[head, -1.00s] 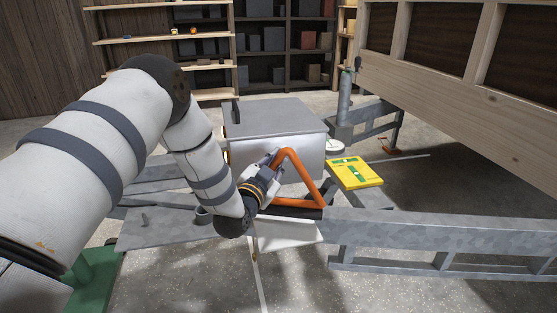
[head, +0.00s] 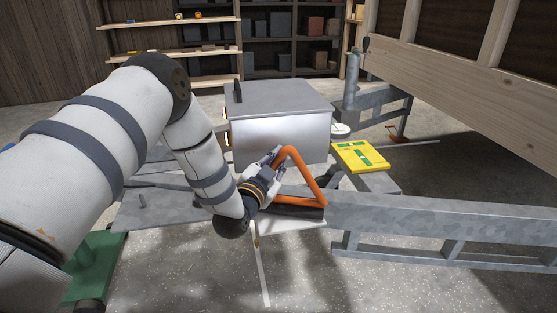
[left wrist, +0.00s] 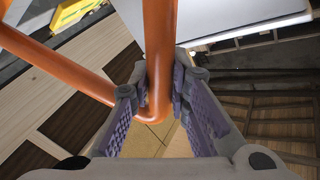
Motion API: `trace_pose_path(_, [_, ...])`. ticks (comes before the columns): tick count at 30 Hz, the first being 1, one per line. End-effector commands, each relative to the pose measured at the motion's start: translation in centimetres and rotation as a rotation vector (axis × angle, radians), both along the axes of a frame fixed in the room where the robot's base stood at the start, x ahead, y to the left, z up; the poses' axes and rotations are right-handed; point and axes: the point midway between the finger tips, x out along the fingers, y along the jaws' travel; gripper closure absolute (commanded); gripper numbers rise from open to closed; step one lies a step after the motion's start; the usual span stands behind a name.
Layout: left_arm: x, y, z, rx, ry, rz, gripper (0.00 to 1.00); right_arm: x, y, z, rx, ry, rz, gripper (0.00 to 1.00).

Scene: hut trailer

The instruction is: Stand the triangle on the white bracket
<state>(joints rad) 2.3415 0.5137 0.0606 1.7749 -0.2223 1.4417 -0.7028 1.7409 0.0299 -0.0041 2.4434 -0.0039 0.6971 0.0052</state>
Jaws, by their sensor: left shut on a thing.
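The orange tubular triangle (head: 310,177) is held in my left gripper (head: 276,158), near its upper corner. The left wrist view shows the fingers (left wrist: 158,115) closed around its tube (left wrist: 160,45) at a bend. In the head view the triangle stands out over the near end of the grey trailer frame. A white plate-like piece (head: 297,229), which seems to be the white bracket, shows just below the triangle, partly hidden by it and by a dark bar (head: 300,212). I cannot tell whether the triangle touches either. My right gripper is out of view.
A grey metal box (head: 280,135) stands behind the triangle. A yellow case with green marks (head: 358,157) lies to its right. The grey trailer beam (head: 440,225) runs right, with the wooden hut wall (head: 470,75) above. Shelves (head: 290,40) stand at the back.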

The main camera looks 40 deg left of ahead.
Motion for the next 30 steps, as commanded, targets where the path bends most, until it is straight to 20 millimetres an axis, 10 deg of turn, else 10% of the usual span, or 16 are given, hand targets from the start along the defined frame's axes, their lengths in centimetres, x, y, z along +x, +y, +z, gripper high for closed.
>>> trace_pose_path(12, [0.0, 0.0, -0.9, 0.0, -0.001, 0.0, 1.0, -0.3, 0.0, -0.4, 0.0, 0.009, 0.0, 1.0])
trace_pose_path(13, [0.0, 0.0, -0.8, 0.001, -0.002, 0.0, 0.77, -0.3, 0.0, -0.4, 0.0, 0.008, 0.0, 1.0])
trace_pose_path(15, [0.0, 0.0, -0.8, 0.001, -0.002, 0.0, 0.61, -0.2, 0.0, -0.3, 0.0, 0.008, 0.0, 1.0])
trace_pose_path(25, [-0.3, -0.1, -0.9, -0.001, 0.002, 0.0, 0.6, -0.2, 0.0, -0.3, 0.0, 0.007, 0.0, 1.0])
trace_pose_path(30, [-3.8, -1.0, -1.0, -0.002, 0.007, -0.001, 0.6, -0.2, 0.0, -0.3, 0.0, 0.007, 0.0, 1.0])
